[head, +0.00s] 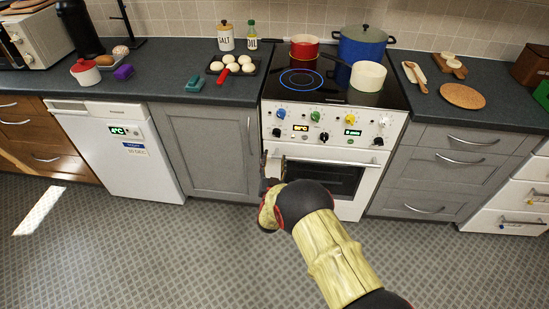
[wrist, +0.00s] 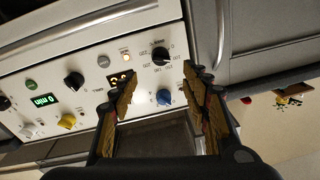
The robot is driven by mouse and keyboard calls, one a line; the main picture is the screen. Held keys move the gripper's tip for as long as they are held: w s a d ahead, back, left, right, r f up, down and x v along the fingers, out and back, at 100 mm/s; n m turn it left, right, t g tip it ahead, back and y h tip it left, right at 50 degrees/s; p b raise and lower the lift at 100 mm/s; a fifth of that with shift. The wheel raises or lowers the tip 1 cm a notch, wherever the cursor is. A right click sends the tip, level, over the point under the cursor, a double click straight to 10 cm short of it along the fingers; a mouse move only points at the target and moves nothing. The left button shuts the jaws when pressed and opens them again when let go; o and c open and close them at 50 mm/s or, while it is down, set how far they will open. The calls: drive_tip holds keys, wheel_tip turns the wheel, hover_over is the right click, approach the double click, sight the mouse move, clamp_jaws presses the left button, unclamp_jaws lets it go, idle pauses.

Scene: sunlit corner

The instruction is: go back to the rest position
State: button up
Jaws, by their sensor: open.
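My gripper (head: 274,172) is at the left front of the white stove (head: 345,205), near the left side of the oven door and below the control panel. In the wrist view my gripper (wrist: 160,84) is open, with its two fingers apart and nothing between them. The panel (wrist: 95,75) with its blue knob (wrist: 164,97), black knob (wrist: 161,54) and yellow knob (wrist: 67,121) lies beyond the fingers. I cannot tell whether a finger touches the stove. My arm reaches up from the bottom right of the head view and hides part of the oven front.
The stove top carries a red pot (head: 304,47), a blue pot (head: 361,48) and a cream pot (head: 368,76). Grey drawers (head: 445,165) are right of the stove. The tiled floor (head: 150,250) is clear.

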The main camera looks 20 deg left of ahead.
idle(0.3)
drive_tip(key=s+f+n+g, duration=0.1)
drive_tip(key=s+f+g, duration=0.3)
drive_tip(key=f, duration=0.4)
drive_tip(key=s+f+n+g, duration=0.1)
drive_tip(key=s+f+g, duration=0.2)
drive_tip(key=f, duration=0.5)
drive_tip(key=s+d+n+g+h, duration=0.1)
drive_tip(key=s+d+g, duration=0.1)
drive_tip(key=s+g, duration=0.25)
drive_tip(key=s+d+r+m+h+p, duration=0.1)
drive_tip(key=s+d+r+p, duration=0.1)
drive_tip(key=s+d+r, duration=0.8)
drive_tip(key=s+d+r+m+h+p, duration=0.1)
drive_tip(key=s+d+r, duration=0.9)
drive_tip(key=d+r, duration=1)
drive_tip(key=s+d+r+m+h+p, duration=0.2)
drive_tip(key=s+d+r+p, duration=0.2)
drive_tip(key=s+d+r, duration=0.6)
drive_tip(key=d+r, duration=0.5)
drive_tip(key=r, duration=0.7)
drive_tip(key=shift+r+g, duration=0.25)
drive_tip(key=shift+g, duration=0.1)
